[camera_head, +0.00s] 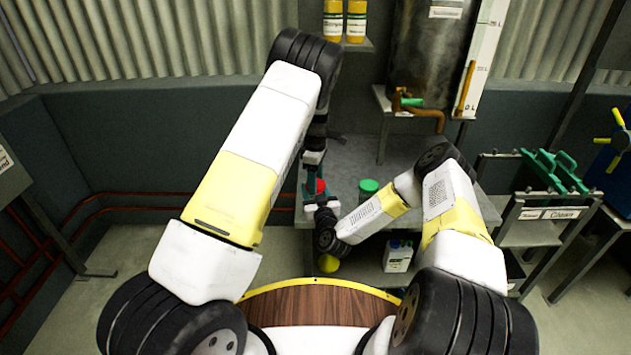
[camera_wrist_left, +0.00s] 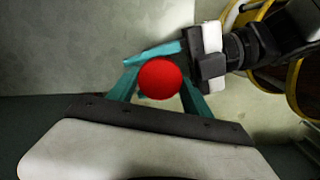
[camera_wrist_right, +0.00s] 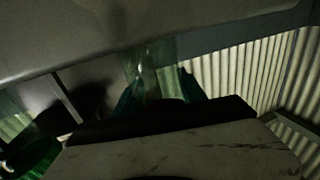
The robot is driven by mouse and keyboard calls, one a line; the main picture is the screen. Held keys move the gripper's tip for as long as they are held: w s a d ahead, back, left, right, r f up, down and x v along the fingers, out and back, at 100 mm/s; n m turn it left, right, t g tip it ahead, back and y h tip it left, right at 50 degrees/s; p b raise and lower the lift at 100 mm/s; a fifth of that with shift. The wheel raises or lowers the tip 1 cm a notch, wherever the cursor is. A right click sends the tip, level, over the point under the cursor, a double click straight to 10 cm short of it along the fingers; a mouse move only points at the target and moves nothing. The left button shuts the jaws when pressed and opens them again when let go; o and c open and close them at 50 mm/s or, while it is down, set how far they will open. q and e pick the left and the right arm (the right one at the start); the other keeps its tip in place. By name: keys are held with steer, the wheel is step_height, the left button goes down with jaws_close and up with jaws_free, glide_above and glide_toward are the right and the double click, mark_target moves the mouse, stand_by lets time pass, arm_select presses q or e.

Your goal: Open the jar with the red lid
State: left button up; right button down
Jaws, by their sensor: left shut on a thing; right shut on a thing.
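Whether the lid has turned on the jar cannot be told.
A green-lidded jar (camera_head: 369,187) stands right of the red lid on the table (camera_head: 352,155). A metal tank (camera_head: 430,55) with a tap stands behind.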

arm_select(q)
steer(key=n, duration=0.3)
steer(key=shift+w, duration=0.1)
steer(key=shift+r, duration=0.1)
stand_by(0.4)
steer(key=shift+r, duration=1)
steer(key=shift+r, duration=2.05)
arm_select(e)
steer(key=c, duration=0.6)
jaws_free()
